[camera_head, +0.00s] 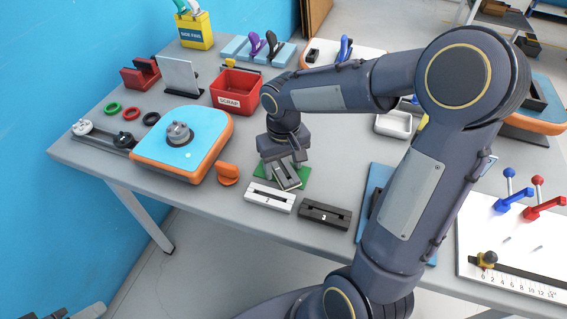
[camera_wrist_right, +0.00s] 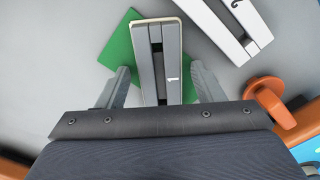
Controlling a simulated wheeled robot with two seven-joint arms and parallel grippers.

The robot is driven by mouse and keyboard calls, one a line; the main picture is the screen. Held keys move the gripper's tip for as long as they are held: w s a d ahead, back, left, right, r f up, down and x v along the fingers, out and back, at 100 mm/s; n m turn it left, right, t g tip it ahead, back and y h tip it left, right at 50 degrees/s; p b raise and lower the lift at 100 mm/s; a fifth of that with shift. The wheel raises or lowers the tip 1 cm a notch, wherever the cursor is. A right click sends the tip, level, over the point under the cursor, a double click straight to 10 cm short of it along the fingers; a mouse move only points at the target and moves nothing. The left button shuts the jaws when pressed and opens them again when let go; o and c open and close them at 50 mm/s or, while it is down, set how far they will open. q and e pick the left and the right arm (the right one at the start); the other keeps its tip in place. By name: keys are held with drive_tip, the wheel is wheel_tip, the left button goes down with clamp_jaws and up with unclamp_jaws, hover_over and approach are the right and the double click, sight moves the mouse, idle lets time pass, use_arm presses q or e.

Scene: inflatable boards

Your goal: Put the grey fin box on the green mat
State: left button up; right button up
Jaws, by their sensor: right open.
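The grey fin box (camera_head: 287,176), a slotted bar marked 1, is over the green mat (camera_head: 303,174) and turned at an angle to it. In the right wrist view the box (camera_wrist_right: 174,55) covers the middle of the mat (camera_wrist_right: 118,45), and its far end reaches past the mat's edge. I cannot tell whether it rests fully on the mat. My right gripper (camera_head: 284,170) is open, with one finger on each side of the box and gaps showing in the wrist view (camera_wrist_right: 160,72).
A white fin box (camera_head: 269,197) and a black one (camera_head: 325,215) lie just in front of the mat. A red scrap bin (camera_head: 237,91) stands behind. A blue-topped orange board (camera_head: 155,150) is to the left, with an orange knob (camera_head: 228,174) beside it.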

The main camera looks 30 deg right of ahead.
sight(283, 169)
drive_tip(key=shift+r, duration=0.15)
drive_tip(key=shift+r, duration=0.25)
wheel_tip(283, 169, up, 11)
drive_tip(key=p, duration=0.2)
drive_tip(key=s+a+f+t+y, duration=0.1)
drive_tip(key=s+a+t+y, duration=0.1)
drive_tip(key=s, duration=0.6)
drive_tip(key=s+a+f+t+y, duration=0.1)
drive_tip(key=s+a+f+t, duration=0.1)
drive_tip(key=s, duration=0.6)
drive_tip(key=shift+s+m+t+y, duration=0.2)
drive_tip(key=shift+m+t+y, duration=0.2)
drive_tip(key=shift+t, duration=0.4)
